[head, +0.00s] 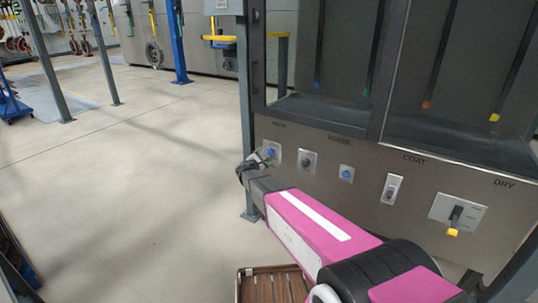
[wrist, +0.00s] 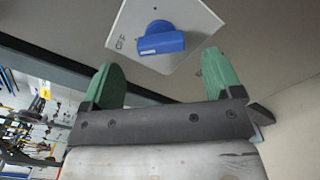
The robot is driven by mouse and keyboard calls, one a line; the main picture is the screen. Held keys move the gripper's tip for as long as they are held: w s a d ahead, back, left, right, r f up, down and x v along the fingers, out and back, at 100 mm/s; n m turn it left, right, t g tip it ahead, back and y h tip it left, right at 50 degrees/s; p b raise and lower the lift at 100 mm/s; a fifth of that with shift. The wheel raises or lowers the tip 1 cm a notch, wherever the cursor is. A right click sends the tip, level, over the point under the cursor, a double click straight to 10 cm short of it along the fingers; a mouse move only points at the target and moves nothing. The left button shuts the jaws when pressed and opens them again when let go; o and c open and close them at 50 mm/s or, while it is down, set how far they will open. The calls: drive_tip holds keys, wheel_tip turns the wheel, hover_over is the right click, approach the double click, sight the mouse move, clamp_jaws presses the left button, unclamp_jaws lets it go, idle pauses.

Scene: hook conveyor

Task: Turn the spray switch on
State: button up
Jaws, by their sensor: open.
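A grey panel (head: 330,200) carries a row of controls. At its left end is a blue knob (head: 271,152) on a pale plate, partly behind my gripper in the head view. In the wrist view the blue knob (wrist: 161,40) shows large on its plate, with small lettering at its left. My gripper (head: 262,158) is at this knob's left. Its green fingers (wrist: 160,80) are open and empty, apart from the knob, which lies beyond the gap between them. No label reading "spray" is legible, so I cannot tell which control is the spray switch.
To the right are a dark knob (head: 307,160), another blue knob (head: 346,173), a rocker switch (head: 392,188) under COAT and a yellow-tipped lever (head: 455,219) under DRY. A grey post (head: 246,110) stands by my gripper. A slatted wooden thing (head: 270,284) is below. Open floor lies left.

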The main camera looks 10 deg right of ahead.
sight(269, 153)
drive_tip(key=shift+x, duration=2.45)
drive_tip(key=c, duration=0.9)
